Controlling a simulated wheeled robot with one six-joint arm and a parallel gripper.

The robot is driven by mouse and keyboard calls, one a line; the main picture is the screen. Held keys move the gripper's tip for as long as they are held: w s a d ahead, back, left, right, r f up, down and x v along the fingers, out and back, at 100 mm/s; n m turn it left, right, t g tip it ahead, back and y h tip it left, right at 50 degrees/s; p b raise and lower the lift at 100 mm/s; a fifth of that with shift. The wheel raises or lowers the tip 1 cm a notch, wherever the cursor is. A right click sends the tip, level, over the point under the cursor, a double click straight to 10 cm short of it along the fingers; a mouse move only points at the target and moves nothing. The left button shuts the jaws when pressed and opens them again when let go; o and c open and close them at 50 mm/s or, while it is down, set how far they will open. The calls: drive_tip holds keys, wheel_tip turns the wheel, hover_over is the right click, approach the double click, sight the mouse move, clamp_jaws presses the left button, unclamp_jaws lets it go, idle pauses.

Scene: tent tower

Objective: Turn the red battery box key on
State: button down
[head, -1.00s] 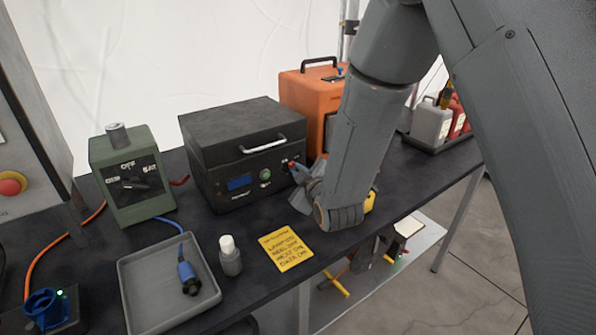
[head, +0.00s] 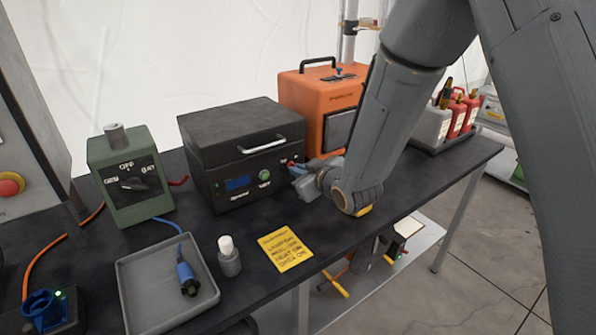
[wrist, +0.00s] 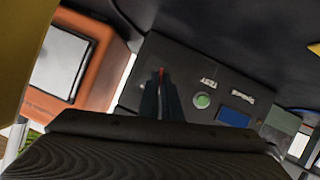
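The black box (head: 240,150) stands on the dark table, with a handle, a blue display and a green button on its front. The red key (head: 290,163) is at the right of that front, mostly covered by my gripper. My gripper (head: 297,169) is at the key, in front of the box. In the wrist view, the two dark fingers (wrist: 161,92) are close together, with a thin red piece of the key (wrist: 161,72) between their tips. They look shut on it. The key's exact angle is hidden by the fingers.
An orange box (head: 305,95) stands just behind and right of the black box. A green switch box (head: 128,180), a grey tray (head: 140,310), a white-capped bottle (head: 229,258) and a yellow note (head: 286,249) are to the left and front. Red bottles (head: 470,108) stand far right.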

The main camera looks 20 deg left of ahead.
drive_tip(key=shift+w+r+m+g+y, duration=0.1)
drive_tip(key=shift+m+g+y, duration=0.2)
drive_tip(key=shift+m, duration=0.2)
idle(0.3)
drive_tip(key=c, duration=2)
unclamp_jaws()
drive_tip(key=shift+a, duration=0.1)
drive_tip(key=shift+b+v, duration=0.55)
drive_tip(key=shift+v, duration=3.35)
